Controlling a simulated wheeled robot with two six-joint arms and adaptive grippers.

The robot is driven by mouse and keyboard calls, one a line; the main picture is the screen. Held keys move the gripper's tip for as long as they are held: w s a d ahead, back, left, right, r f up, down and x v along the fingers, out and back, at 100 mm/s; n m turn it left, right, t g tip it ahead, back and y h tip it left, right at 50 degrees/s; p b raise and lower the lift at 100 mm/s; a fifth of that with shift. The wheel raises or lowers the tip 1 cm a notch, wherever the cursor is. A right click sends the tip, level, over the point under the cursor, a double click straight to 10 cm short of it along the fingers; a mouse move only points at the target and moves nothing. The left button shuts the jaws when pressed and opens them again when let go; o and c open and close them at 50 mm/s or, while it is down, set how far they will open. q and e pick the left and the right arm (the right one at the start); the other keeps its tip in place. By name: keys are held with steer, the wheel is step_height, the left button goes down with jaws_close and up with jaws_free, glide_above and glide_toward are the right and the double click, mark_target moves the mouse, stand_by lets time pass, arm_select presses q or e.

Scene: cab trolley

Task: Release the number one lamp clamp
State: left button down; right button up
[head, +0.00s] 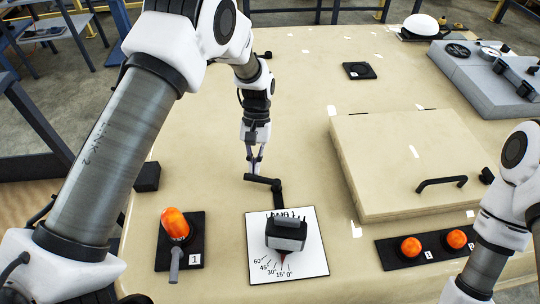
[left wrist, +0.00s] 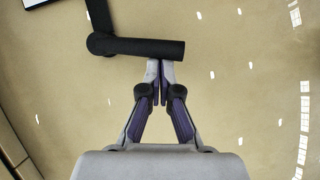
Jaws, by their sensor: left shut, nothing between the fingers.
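An orange lamp (head: 175,223) lies tilted on a black plate (head: 196,238) labelled 1 at the front left. A grey lever (head: 175,264) sticks out from it toward the front edge. My left gripper (head: 254,170) is shut and empty, pointing down behind the white dial card, well to the right of and beyond the lamp. Its fingertips (left wrist: 160,66) are beside the end of a black crank bar (left wrist: 145,47); contact cannot be told. The lamp is not in the left wrist view. My right arm shows at the right edge, its gripper out of view.
The crank bar (head: 263,180) stands behind the white angle card (head: 303,262), which carries a dark grey block (head: 286,235). A black panel (head: 391,259) with two orange domes lies at the front right. A beige hatch with a black handle (head: 441,183) is behind it.

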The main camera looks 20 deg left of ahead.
arm_select(q)
steer(key=shift+s+a+n+h+p, duration=0.1)
steer(key=shift+s+n+h+p, duration=0.15)
steer(key=shift+s+n+h, duration=0.45)
steer(key=shift+s+n+h+p, duration=0.15)
steer(key=shift+s+n, duration=0.25)
steer(key=shift+n, duration=0.7)
steer(key=shift+r, duration=0.1)
steer(key=v, duration=1.2)
steer(key=shift+s, duration=0.15)
